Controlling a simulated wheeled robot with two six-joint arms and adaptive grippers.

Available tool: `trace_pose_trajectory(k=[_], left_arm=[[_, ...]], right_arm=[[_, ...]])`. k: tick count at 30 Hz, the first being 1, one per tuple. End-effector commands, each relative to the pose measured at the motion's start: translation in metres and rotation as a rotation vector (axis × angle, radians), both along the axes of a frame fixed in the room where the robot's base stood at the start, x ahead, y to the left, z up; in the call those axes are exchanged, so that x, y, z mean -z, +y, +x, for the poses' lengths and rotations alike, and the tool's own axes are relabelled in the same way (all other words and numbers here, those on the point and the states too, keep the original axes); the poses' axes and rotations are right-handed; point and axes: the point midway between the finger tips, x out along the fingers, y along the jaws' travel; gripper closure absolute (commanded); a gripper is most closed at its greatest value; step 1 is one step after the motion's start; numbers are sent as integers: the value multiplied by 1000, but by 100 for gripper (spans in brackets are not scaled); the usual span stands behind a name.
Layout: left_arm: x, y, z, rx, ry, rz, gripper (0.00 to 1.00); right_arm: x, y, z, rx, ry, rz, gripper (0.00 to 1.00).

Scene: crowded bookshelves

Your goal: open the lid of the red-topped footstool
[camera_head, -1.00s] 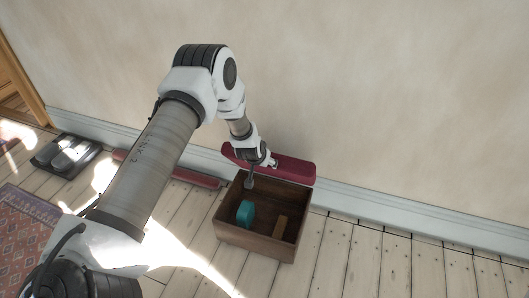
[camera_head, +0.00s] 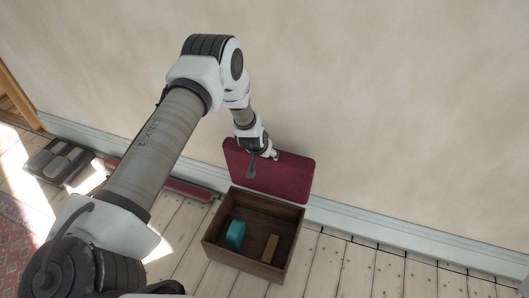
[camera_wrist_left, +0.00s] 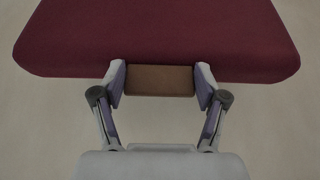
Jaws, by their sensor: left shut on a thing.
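The footstool's wooden box (camera_head: 224,251) stands open on the floor by the wall. Its red padded lid (camera_head: 285,178) is raised at the back, tilted up towards the wall, with the broad red top showing. The lid also fills the upper part of the left wrist view (camera_wrist_left: 160,40). My left gripper (camera_head: 269,155) is at the lid's upper edge. In the left wrist view, its two fingers are shut on a brown wooden tab (camera_wrist_left: 160,84) at the lid's edge. My right gripper is not in view.
A teal block (camera_head: 236,234) and a tan block (camera_head: 270,248) lie inside the box. The plank floor to the right is clear.

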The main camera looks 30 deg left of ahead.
Motion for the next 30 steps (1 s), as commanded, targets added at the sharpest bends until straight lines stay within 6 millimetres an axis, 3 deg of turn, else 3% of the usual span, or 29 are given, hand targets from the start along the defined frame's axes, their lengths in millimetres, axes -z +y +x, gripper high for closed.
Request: trace_pose_trajectory(k=[5, 6, 8, 20, 23, 30], left_arm=[[3, -1, -2, 1, 5, -1, 90], [3, -1, -2, 1, 6, -1, 20], [3, -1, -2, 1, 6, -1, 2], [-3, -1, -3, 0, 3, -2, 2], [-16, -2, -10, -1, 2, -2, 2], [-68, -10, -40, -1, 2, -3, 2]], right_arm=[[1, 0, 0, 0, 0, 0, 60], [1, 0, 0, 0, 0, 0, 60], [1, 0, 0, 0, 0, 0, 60], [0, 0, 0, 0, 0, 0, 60], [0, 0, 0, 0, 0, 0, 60], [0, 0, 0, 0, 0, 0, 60]])
